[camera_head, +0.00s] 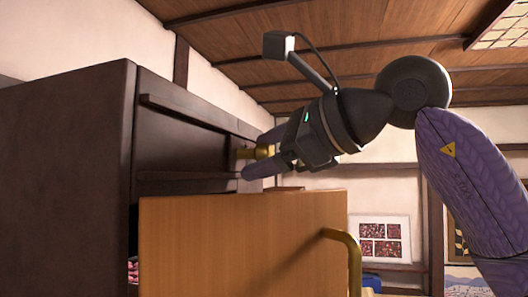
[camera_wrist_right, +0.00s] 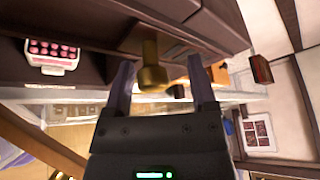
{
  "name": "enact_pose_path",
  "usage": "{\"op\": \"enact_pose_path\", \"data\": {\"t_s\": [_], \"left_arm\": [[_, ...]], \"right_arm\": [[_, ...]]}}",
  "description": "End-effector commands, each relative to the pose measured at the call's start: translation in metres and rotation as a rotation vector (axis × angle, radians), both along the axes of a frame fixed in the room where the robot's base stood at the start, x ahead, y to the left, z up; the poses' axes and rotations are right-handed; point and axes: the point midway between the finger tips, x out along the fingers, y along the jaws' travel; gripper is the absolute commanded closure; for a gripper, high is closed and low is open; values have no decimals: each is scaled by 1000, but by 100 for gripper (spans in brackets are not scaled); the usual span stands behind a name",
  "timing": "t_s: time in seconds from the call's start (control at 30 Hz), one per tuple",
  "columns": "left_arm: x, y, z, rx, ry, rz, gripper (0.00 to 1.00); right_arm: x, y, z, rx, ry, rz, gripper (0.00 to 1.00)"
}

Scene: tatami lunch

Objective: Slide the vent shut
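The vent (camera_head: 185,148) looks like a dark panel between two horizontal rails on the upper front of a dark wooden cabinet. A brass knob (camera_head: 258,153) sticks out at its right part; it also shows in the right wrist view (camera_wrist_right: 152,72). My right gripper (camera_head: 254,155) is open, with one finger above and one below the knob in the head view. In the right wrist view the knob stands between the fingers, with gaps on both sides. Whether the vent has an opening left is hard to tell. My left gripper is not in view.
A light wooden door (camera_head: 235,240) with a brass handle (camera_head: 350,255) stands open below the right gripper, close to it. A pink-and-white item (camera_wrist_right: 52,54) shows inside the dark cabinet. A framed picture (camera_head: 380,238) hangs on the back wall.

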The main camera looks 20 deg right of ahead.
Motion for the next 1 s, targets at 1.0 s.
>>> {"op": "enact_pose_path", "data": {"t_s": [1.0], "left_arm": [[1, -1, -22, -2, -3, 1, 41]], "right_arm": [[-79, -55, 25, -2, 3, 1, 27]]}}
